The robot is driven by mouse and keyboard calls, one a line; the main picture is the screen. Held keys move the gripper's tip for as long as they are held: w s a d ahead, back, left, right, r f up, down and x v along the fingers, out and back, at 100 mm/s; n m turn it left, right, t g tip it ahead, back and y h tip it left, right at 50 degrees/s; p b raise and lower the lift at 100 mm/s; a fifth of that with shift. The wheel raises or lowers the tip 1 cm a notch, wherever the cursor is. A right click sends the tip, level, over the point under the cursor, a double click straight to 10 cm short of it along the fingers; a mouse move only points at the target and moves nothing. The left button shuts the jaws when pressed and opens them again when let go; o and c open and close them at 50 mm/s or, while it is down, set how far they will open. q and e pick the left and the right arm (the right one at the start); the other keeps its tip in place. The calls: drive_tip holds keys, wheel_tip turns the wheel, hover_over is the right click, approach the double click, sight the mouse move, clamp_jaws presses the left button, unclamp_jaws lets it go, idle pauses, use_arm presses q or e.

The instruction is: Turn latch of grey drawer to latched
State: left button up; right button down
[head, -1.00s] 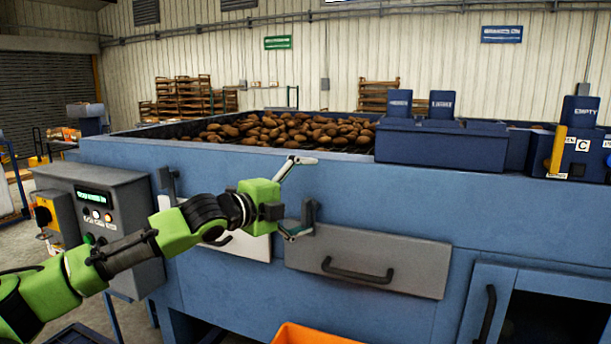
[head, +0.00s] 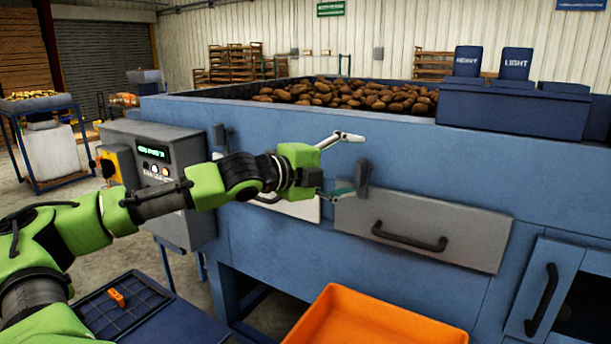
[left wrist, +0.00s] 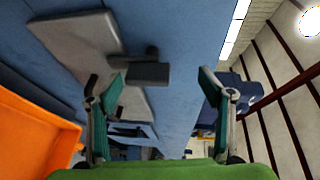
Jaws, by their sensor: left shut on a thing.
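The grey drawer (head: 425,232) is closed in the blue machine's front, with a dark bar handle. Its dark grey latch (head: 362,174) sits by the drawer's upper left corner and looks roughly upright. In the left wrist view the latch (left wrist: 148,73) lies between the fingertips, nearer the left finger. My right gripper is out of view.
A white drawer (head: 300,208) is partly behind my left arm, with another latch (head: 219,136) above it. An orange crate (head: 400,318) stands below the grey drawer. A control box (head: 130,140) is at left. Potatoes (head: 350,97) fill the machine's top.

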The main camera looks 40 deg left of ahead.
use_arm(q)
drive_tip(key=d+b+v, duration=0.1)
drive_tip(key=v, duration=1.3)
drive_tip(key=shift+r, duration=0.4)
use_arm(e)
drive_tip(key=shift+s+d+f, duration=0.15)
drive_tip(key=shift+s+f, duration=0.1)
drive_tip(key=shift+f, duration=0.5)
use_arm(q)
drive_tip(key=shift+a+b, duration=0.1)
drive_tip(key=shift+b, duration=0.25)
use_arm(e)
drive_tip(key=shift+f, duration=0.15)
